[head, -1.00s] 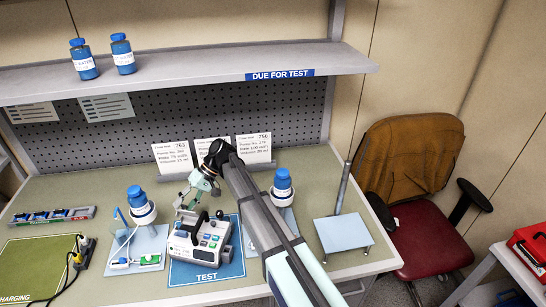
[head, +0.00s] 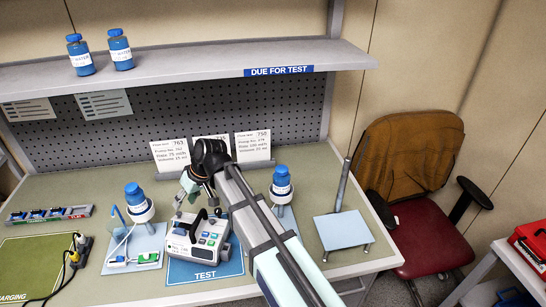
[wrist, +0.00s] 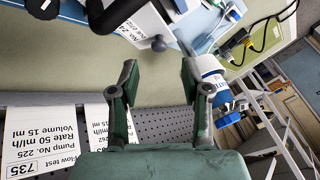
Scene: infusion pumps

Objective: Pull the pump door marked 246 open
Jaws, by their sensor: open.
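A white-grey pump (head: 205,237) with a dark carry handle and coloured buttons stands on the blue TEST mat (head: 215,272). In the wrist view the pump's white side label (wrist: 137,24) reads "No. 24", with the rest cut off. A grey round-ended knob (wrist: 158,44) sticks out beside this label. My gripper (head: 183,198) is behind the pump, near its back left side. In the wrist view my gripper (wrist: 159,70) is open and empty, with the knob beyond and between its fingertips. The door itself cannot be made out clearly.
Blue-capped bottles (head: 137,198) stand left and right (head: 282,182) of the pump. Flow-test cards (head: 170,152) lean at the back, before the pegboard. A shelf (head: 180,72) overhangs the bench. A small stand (head: 343,230) is at the right, and a green charging mat (head: 35,265) at the left.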

